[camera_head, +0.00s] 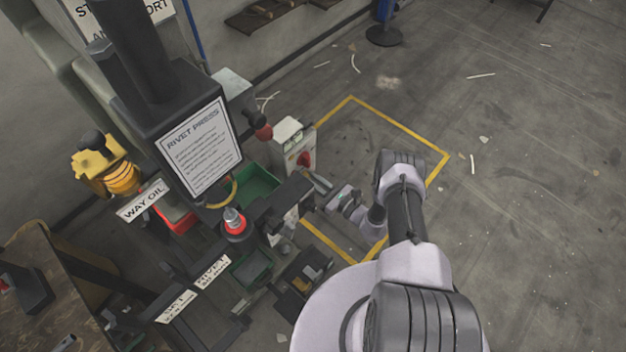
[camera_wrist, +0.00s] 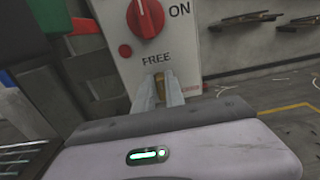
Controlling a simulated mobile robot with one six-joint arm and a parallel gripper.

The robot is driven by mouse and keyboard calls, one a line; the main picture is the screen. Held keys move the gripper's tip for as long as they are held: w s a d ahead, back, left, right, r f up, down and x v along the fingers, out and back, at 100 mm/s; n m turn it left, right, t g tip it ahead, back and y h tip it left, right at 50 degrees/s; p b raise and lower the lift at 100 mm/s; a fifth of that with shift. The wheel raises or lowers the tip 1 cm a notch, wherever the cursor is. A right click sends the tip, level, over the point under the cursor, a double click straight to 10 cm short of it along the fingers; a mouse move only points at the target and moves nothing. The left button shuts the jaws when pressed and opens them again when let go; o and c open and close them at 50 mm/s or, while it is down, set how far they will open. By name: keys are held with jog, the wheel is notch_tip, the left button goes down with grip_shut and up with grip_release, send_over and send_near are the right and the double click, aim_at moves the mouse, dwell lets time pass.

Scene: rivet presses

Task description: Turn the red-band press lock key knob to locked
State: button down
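The press's pale control box (camera_head: 290,140) stands to the right of the press; in the wrist view its front panel (camera_wrist: 185,50) fills the upper middle. The panel has a large red knob (camera_wrist: 146,17), a small red button (camera_wrist: 125,50) and the words "ON" and "FREE". A small brass-coloured piece (camera_wrist: 161,85), perhaps the lock key knob, shows below "FREE". My gripper (camera_wrist: 161,93) has its two pale fingers on either side of it with a narrow gap. Contact cannot be made out. In the head view my gripper (camera_head: 335,196) is just below the box.
The rivet press (camera_head: 195,150) with its sign stands left of the box. A green bin (camera_head: 258,186) and a dark bar (camera_head: 275,207) lie close to my gripper. A yellow floor line (camera_head: 400,126) runs on the right, with open floor beyond.

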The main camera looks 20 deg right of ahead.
jog(key=shift+f+m, duration=0.1)
jog(key=shift+m, duration=0.2)
jog(key=m+b, duration=0.2)
jog(key=m, duration=0.1)
jog(key=m+b, duration=0.3)
jog(key=m, duration=0.1)
jog(key=d+f+m+b, duration=0.1)
jog(key=m+b, duration=0.2)
jog(key=shift+w+m, duration=0.3)
jog(key=shift+m, duration=0.1)
jog(key=m+b, duration=0.1)
jog(key=m, duration=0.2)
jog(key=shift+d, duration=0.1)
jog(key=shift+f+m, duration=0.25)
jog(key=shift+m, duration=1.45)
jog(key=c, duration=1.4)
grip_release()
